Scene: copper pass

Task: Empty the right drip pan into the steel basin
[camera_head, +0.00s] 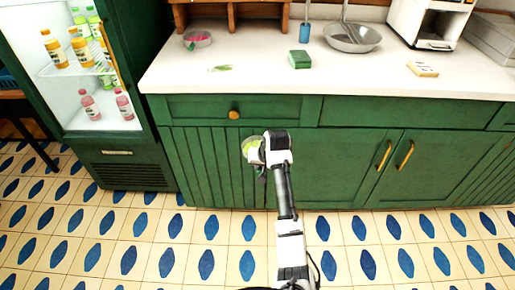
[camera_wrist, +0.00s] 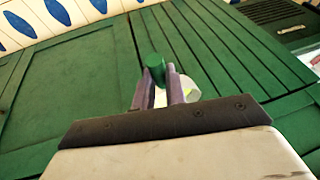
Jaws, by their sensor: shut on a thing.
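My gripper (camera_head: 262,153) is in front of the green lower cabinet, below the counter edge. In the wrist view my gripper (camera_wrist: 155,78) is shut on a green cylindrical handle (camera_wrist: 153,66). A small round pan (camera_head: 250,143) with yellow-green contents shows at the gripper in the head view, partly hidden by it. In the wrist view a pale part of it (camera_wrist: 191,90) shows behind the right finger. I cannot tell for sure that this is the right drip pan. The wide steel basin (camera_head: 366,42) stands on the counter at the back right, clear of my gripper.
On the counter (camera_head: 265,90) lie a green sponge (camera_head: 299,59), a green leaf-like item (camera_head: 220,68), a dish with pink contents (camera_head: 197,39) and a yellowish block (camera_head: 422,69). A white machine (camera_head: 428,22) stands right of the basin. An open bottle fridge (camera_head: 95,75) is at left.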

